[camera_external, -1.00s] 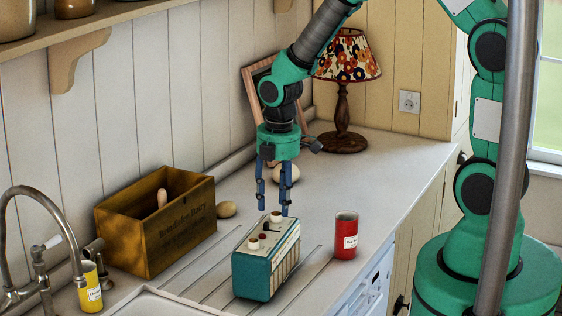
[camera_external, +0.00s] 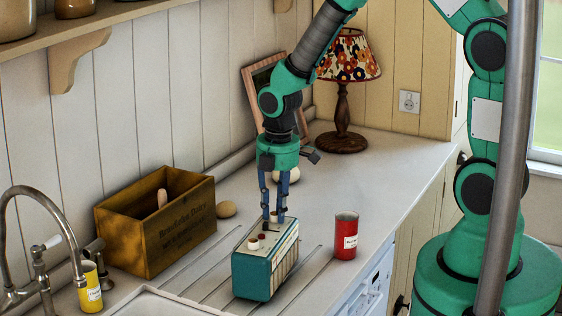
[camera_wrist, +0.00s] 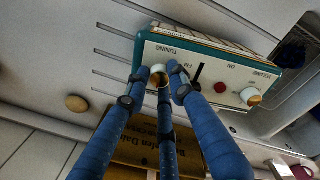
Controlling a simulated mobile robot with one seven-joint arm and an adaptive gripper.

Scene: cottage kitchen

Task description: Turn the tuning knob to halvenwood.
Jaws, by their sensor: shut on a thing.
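The teal radio (camera_external: 252,276) with a cream top stands upright on the counter. In the wrist view its top panel (camera_wrist: 215,72) carries the words TUNING, FM, ON and VOLUME, upside down. My gripper (camera_external: 273,217) points down over the far end of the radio. Its blue fingers are closed around the tuning knob (camera_wrist: 161,71), which is partly hidden between them. A black pointer or lever (camera_wrist: 198,74) shows beside the fingers. The volume knob (camera_wrist: 251,96) and a red button (camera_wrist: 220,88) are apart from them. No station name is readable.
A red can (camera_external: 346,238) stands right of the radio. A wooden crate (camera_external: 140,240), an egg-shaped object (camera_external: 226,209) and a yellow can (camera_external: 90,289) are to the left. A lamp (camera_external: 342,118) and picture frame stand behind. Grooves mark the counter.

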